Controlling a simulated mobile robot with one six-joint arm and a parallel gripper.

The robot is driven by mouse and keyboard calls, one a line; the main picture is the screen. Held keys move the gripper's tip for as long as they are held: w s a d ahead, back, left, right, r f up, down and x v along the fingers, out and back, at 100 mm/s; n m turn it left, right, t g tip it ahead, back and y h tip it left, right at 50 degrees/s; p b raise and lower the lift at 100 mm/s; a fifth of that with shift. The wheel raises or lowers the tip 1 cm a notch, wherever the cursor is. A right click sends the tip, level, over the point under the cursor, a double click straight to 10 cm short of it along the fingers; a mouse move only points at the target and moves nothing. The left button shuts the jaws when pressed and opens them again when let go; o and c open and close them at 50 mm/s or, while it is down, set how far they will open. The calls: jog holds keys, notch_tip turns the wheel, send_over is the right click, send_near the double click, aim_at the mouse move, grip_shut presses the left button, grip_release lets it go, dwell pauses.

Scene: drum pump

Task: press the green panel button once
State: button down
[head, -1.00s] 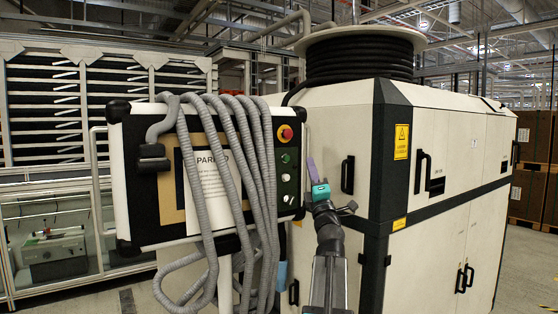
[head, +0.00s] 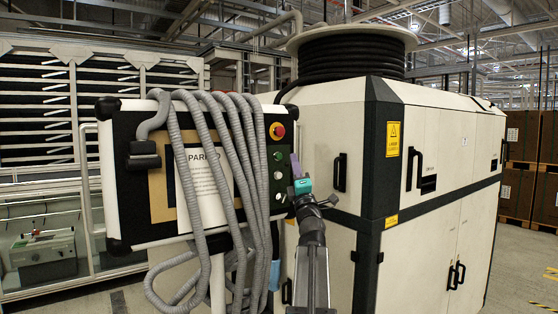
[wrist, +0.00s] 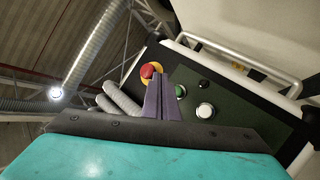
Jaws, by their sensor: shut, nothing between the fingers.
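The control panel (head: 262,222) has a red emergency stop on yellow (head: 277,130) at the top of its right-hand strip. The green button (head: 278,156) sits below it, with a white button lower down. In the wrist view the green button (wrist: 180,91) shows just right of the purple fingers, between the red knob (wrist: 149,71) and a white button (wrist: 204,110). A black button (wrist: 204,83) is beside them. My gripper (head: 294,157) is shut and empty, its fingers in front of the panel's right edge. Contact with the panel cannot be told.
Grey corrugated hoses (head: 190,190) hang over the panel, close left of the buttons. A large cream cabinet (head: 430,250) with a black hose reel (head: 352,60) on top stands right of the panel. A pale rail (wrist: 245,62) runs along the panel's edge in the wrist view.

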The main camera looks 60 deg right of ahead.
jog(key=shift+w+d+b, duration=0.25)
jog(key=shift+w+b, duration=0.2)
jog(key=shift+w, duration=0.25)
jog(key=shift+w+d+b, duration=0.3)
jog(key=shift+w+b, duration=0.1)
jog(key=shift+w, duration=0.3)
jog(key=shift+w+d+b, duration=0.25)
jog(key=shift+w+b, duration=0.2)
jog(key=shift+w, duration=0.25)
jog(key=shift+w+d+b, duration=0.3)
jog(key=shift+w+b, duration=0.6)
jog(key=shift+b, duration=0.2)
dwell(2.0)
jog(key=shift+s+a, duration=0.1)
jog(key=shift+s, duration=0.05)
jog(key=shift+s+a, duration=0.25)
jog(key=shift+s, duration=0.4)
jog(key=shift+s, duration=0.1)
jog(key=s, duration=0.1)
jog(key=s+a+p, duration=0.1)
jog(key=s, duration=0.1)
jog(key=s+p, duration=0.1)
jog(key=shift+s+a, duration=0.25)
jog(key=shift+a, duration=0.15)
